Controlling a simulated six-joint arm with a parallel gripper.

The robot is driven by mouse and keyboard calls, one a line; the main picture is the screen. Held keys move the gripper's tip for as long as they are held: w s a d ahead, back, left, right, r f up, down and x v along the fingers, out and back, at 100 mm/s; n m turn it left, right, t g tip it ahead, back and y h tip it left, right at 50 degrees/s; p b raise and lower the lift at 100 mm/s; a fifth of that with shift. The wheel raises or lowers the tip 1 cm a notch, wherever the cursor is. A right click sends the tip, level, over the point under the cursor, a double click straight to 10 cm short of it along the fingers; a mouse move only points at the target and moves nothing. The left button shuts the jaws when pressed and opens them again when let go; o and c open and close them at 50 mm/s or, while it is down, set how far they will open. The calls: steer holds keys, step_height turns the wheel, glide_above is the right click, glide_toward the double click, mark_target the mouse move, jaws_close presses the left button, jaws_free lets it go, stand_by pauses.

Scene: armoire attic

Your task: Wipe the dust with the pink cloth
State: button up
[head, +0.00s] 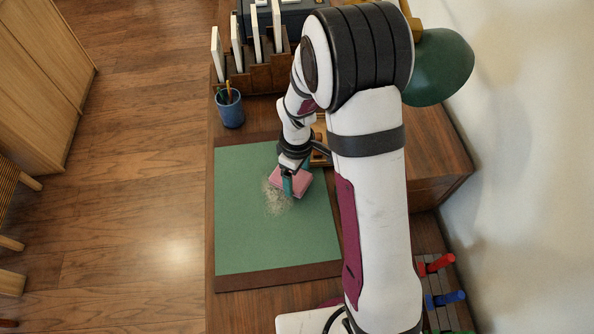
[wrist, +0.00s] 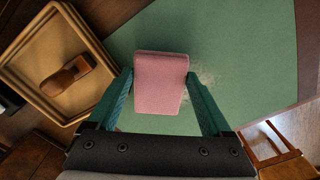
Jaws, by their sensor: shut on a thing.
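The pink cloth (head: 291,180) is a thick folded block. My gripper (head: 291,184) is shut on it; in the wrist view the cloth (wrist: 161,82) sits between my two teal fingers. The dust (head: 276,199) is a pale speckled patch on the green desk mat (head: 245,240). The cloth is at the upper right edge of the patch in the head view and hides part of it. In the wrist view some dust (wrist: 207,80) shows just right of the cloth. I cannot tell whether the cloth touches the mat.
A blue pen cup (head: 230,109) stands beyond the mat's far left corner, with a wooden rack (head: 262,77) behind it. A tan tray (wrist: 32,60) holding a wooden-handled item (wrist: 68,76) lies beside the mat. A green lamp (head: 440,67) is at the far right. The mat's near half is clear.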

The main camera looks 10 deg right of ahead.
steer(key=shift+f, duration=1)
stand_by(0.3)
